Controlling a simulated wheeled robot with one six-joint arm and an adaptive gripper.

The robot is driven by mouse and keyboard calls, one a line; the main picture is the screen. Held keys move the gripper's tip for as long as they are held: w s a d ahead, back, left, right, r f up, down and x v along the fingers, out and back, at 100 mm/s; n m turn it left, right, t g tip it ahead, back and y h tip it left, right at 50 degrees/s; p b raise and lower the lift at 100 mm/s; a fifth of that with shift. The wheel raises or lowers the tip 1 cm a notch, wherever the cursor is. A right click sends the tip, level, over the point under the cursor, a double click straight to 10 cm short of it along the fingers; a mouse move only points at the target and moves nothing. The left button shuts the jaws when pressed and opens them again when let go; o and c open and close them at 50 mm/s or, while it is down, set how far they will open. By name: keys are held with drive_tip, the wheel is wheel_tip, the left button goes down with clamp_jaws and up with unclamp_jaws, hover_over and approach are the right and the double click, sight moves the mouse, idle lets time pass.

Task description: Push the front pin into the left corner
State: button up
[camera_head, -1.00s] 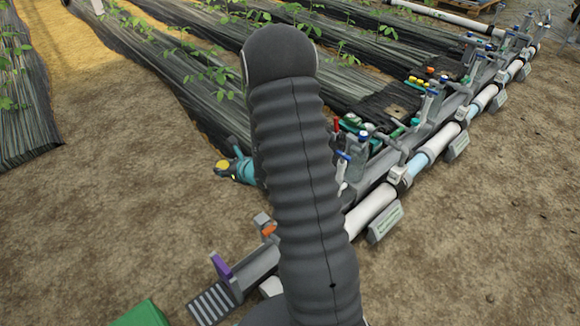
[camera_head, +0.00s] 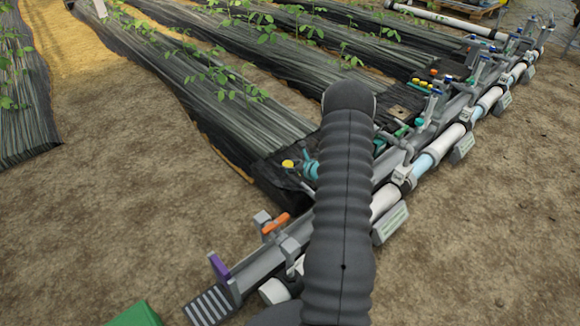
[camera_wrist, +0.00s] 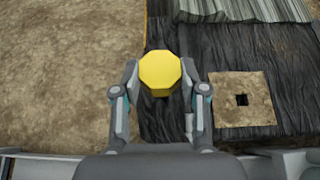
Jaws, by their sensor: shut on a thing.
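A pin with a yellow eight-sided head (camera_wrist: 160,72) is held between the two fingers of my gripper (camera_wrist: 160,90) in the wrist view. The gripper is shut on it, and the pin's lower part is mostly hidden under the head. Black sheet (camera_wrist: 220,50) lies below. To the right on the sheet is a light brown square patch (camera_wrist: 225,110) with a dark square hole. In the head view my gripper (camera_head: 309,168) is teal, partly hidden by my arm, with the yellow head (camera_head: 288,164) at its left, over the near end of a black-covered bed.
A grey rail with white pipes (camera_head: 384,200) and several valves runs diagonally along the bed ends. An orange lever (camera_head: 277,222), a purple plate (camera_head: 219,266) and a green block (camera_head: 135,315) are at the near end. Small yellow and orange pieces (camera_head: 422,83) lie farther back. Bare soil is clear at left.

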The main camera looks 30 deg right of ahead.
sight(291, 190)
drive_tip(key=shift+f+b, duration=2.05)
drive_tip(key=shift+f, duration=2.6)
drive_tip(key=shift+s, duration=0.1)
drive_tip(key=shift+f, duration=0.55)
drive_tip(key=o, duration=1)
drive_tip(key=shift+r+p, duration=1.75)
drive_tip(key=shift+r, duration=2.25)
